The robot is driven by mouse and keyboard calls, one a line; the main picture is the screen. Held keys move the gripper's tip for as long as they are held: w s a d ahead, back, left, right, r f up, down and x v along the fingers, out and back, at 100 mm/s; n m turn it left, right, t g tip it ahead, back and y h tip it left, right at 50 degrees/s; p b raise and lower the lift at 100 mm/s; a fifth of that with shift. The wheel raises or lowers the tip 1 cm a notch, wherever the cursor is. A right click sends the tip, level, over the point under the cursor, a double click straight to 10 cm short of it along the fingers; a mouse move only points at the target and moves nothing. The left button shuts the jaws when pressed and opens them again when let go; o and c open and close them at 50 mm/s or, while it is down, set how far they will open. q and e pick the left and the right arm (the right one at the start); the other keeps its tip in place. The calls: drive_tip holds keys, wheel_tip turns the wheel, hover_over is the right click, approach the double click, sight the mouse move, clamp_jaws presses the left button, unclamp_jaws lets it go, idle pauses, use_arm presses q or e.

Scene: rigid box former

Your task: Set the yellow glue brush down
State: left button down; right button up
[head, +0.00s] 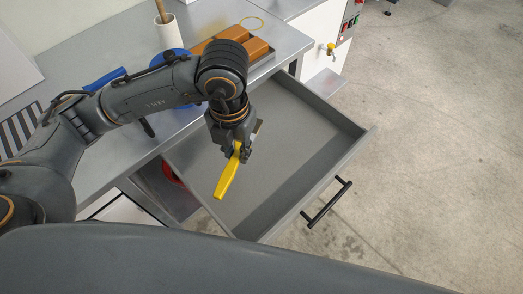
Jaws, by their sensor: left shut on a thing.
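The yellow glue brush (226,178) is in my left gripper (238,152), in the middle of the head view. The gripper is shut on it, and its yellow handle points down and toward me. The brush and gripper appear over the open grey drawer (345,147). How high they are above the drawer floor is hard to tell. The brush's far end is partly hidden by the gripper. My right gripper is not in view.
The drawer is pulled out from the metal table (60,140), with a black handle (326,203) on its front. On the table are orange-brown blocks (252,48), a white cup (168,33) with a stick in it, and a blue item (104,80). The drawer floor looks clear.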

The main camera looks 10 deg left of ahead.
use_arm(q)
wheel_tip(320, 180, down, 3)
drive_tip(key=d+n+b, duration=0.1)
drive_tip(key=n+b, duration=0.1)
drive_tip(key=n, duration=0.5)
drive_tip(key=n+b, duration=0.1)
drive_tip(key=n, duration=0.5)
hover_over(262, 149)
drive_tip(key=s, duration=0.1)
wheel_tip(262, 149, down, 9)
drive_tip(key=shift+f, duration=0.15)
drive_tip(key=shift+w+f, duration=0.55)
drive_tip(key=shift+f, duration=0.2)
wheel_tip(262, 149, down, 2)
drive_tip(key=shift+f, duration=0.2)
drive_tip(key=shift+a+f, duration=0.1)
drive_tip(key=shift+f, duration=0.2)
